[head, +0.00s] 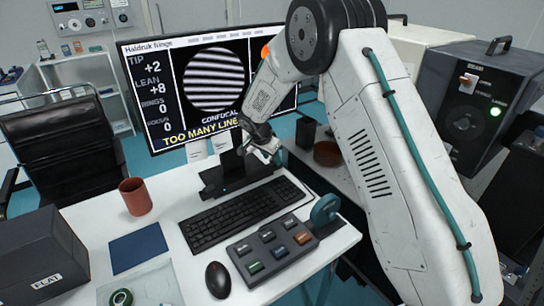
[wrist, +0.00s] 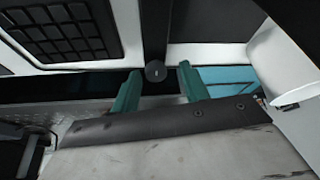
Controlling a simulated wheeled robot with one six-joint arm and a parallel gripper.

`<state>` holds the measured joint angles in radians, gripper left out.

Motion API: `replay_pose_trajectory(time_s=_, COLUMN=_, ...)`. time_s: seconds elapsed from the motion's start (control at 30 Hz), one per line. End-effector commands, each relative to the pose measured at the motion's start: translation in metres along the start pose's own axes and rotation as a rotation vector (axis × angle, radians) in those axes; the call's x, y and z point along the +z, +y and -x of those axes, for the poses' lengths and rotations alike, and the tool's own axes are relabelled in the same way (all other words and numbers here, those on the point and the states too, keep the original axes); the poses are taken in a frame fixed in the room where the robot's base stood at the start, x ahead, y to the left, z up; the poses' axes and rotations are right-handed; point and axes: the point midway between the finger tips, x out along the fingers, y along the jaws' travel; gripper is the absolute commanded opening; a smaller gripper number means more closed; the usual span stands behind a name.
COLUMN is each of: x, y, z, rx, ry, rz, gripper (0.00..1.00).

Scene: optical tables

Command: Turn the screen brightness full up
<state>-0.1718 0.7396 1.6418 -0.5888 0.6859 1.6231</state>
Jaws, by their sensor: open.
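The screen (head: 150,105) is lit, with a striped round pattern and the yellow words "TOO MANY LINE…", partly covered by my arm. My gripper (head: 264,148) is at the screen's lower right edge. In the wrist view its two teal fingers are open (wrist: 160,76). A small dark round knob (wrist: 155,71) with a pale mark shows between the fingertips, with a gap on each side. No contact shows. I cannot make out this knob in the head view. The screen's dark stand (head: 228,178) is below and left of the gripper.
On the white desk are a keyboard (head: 243,212), a button box (head: 270,250) with a teal wheel (head: 325,210), a mouse (head: 217,279), a brown cup (head: 135,196) and a dark box (head: 40,255). A black instrument (head: 470,110) with a green light stands right.

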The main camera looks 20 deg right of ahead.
Motion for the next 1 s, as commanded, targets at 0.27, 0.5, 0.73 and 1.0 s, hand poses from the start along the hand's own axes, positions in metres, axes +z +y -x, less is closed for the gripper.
replay_pose_trajectory(time_s=0.27, x=0.017, y=-0.004, z=0.019, rx=-0.003, ry=-0.001, rz=0.004, gripper=0.45)
replay_pose_trajectory(time_s=0.5, x=0.068, y=-0.003, z=0.040, rx=-0.003, ry=0.000, rz=0.004, gripper=0.45)
replay_pose_trajectory(time_s=0.73, x=0.101, y=-0.002, z=0.054, rx=-0.002, ry=0.000, rz=0.002, gripper=0.45)
replay_pose_trajectory(time_s=1.0, x=0.110, y=-0.002, z=0.057, rx=-0.001, ry=0.000, rz=0.000, gripper=0.45)
